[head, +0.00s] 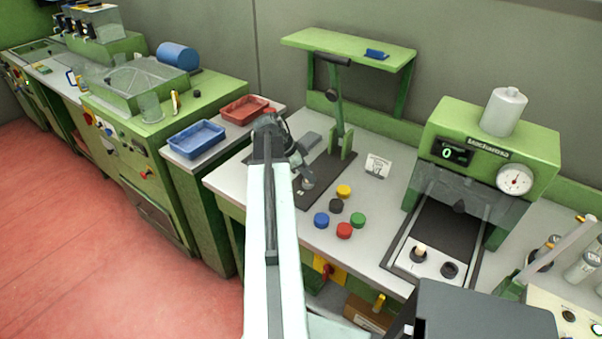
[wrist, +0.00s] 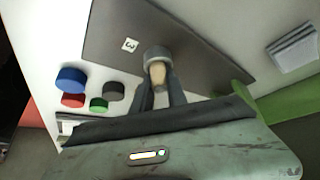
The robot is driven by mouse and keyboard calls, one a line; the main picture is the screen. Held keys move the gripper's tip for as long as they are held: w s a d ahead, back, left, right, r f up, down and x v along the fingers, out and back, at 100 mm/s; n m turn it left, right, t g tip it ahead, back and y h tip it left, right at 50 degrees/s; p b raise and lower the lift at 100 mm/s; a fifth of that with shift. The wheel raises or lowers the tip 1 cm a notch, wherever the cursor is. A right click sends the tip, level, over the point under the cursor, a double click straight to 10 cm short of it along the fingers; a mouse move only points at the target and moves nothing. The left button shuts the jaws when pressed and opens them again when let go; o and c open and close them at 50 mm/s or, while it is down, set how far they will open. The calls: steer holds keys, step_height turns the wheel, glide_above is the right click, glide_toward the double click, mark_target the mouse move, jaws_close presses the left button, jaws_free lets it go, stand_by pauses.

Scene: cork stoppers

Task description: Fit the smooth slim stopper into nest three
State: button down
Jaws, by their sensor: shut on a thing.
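In the wrist view a tan, smooth-looking stopper (wrist: 158,75) is between the fingers of my gripper (wrist: 158,88), which is shut on it. Its far end overlaps a round grey nest (wrist: 157,52) on a dark plate (wrist: 210,38). A white label "3" (wrist: 130,45) lies beside this nest. I cannot tell how deep the stopper sits in it. In the head view my gripper (head: 302,168) is low over the dark plate (head: 284,185), right above the grey nest (head: 308,184). The stopper is hidden there.
Several coloured discs (head: 344,230) lie right of the plate. A green lever stand (head: 337,110) rises behind it, near a white card (head: 377,166). At right a green press (head: 490,140) stands over a pale stopper (head: 421,248) and a dark nest (head: 450,269). Trays (head: 195,139) are at left.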

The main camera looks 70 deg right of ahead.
mark_target(304, 182)
steer(key=shift+w+a+f+t+y, duration=0.25)
steer(key=shift+w+a+f+t, duration=0.1)
steer(key=shift+f, duration=0.2)
steer(key=shift+w+a+f+t+y, duration=0.25)
steer(key=shift+w+f+t, duration=0.1)
steer(key=shift+f, duration=0.35)
stand_by(0.6)
steer(key=c, duration=1.4)
jaws_free()
steer(key=shift+o, duration=0.8)
steer(key=shift+w, duration=0.1)
steer(key=shift+g, duration=0.3)
steer(key=r+p, duration=0.2)
steer(key=p, duration=0.1)
steer(key=d+r+p, duration=0.1)
steer(key=r+p, duration=0.1)
steer(key=p, duration=0.1)
steer(key=shift+s, duration=0.2)
step_height(304, 182, up, 5)
steer(key=w+a+h+p, duration=0.1)
steer(key=w+p, duration=0.1)
steer(key=p, duration=0.2)
steer(key=shift+a+r+g, duration=0.15)
steer(key=shift+a+g, duration=0.25)
